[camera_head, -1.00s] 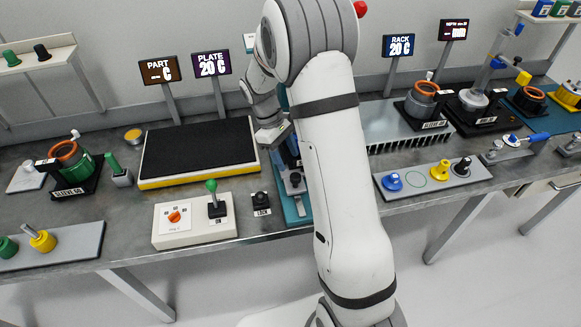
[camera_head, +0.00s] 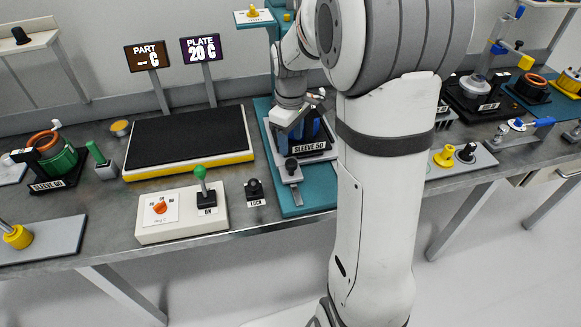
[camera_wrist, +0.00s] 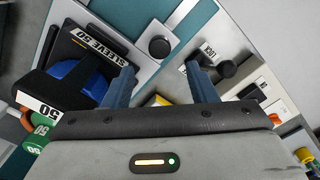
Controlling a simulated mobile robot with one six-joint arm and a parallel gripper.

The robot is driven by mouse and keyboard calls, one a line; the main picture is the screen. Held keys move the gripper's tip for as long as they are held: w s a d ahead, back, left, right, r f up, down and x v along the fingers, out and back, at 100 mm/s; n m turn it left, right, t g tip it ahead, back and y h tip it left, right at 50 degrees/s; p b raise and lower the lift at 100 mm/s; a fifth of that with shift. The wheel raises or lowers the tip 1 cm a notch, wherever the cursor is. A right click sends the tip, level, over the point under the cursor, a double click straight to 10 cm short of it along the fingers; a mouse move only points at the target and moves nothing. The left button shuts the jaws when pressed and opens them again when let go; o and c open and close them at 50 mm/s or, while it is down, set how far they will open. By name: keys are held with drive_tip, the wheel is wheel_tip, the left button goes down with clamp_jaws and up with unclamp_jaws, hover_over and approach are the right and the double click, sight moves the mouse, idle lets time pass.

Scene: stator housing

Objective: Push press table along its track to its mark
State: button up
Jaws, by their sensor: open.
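The press table is a grey slide (camera_head: 291,176) on the teal press base (camera_head: 318,199). A black knob (camera_head: 291,165) stands at its front, and a black fixture labelled SLEEVE 50 (camera_head: 312,146) with a blue part is on it. My gripper (camera_head: 287,122) is beside the fixture, over the rear of the slide. In the wrist view, my gripper (camera_wrist: 160,87) has its two fingers apart with nothing between them. The knob (camera_wrist: 159,47) shows beyond the fingertips. I cannot tell from the frames whether the fingers touch anything. The mark is not distinguishable.
A LOCK knob (camera_head: 254,190) and a control box with a green-topped lever (camera_head: 183,212) stand left of the press base. A black hot plate (camera_head: 190,139) lies behind them. My arm hides the bench to the right of the press.

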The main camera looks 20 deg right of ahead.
sight(291, 162)
wheel_tip(291, 162, down, 8)
drive_tip(key=shift+r, duration=0.15)
idle(0.3)
clamp_jaws()
idle(0.4)
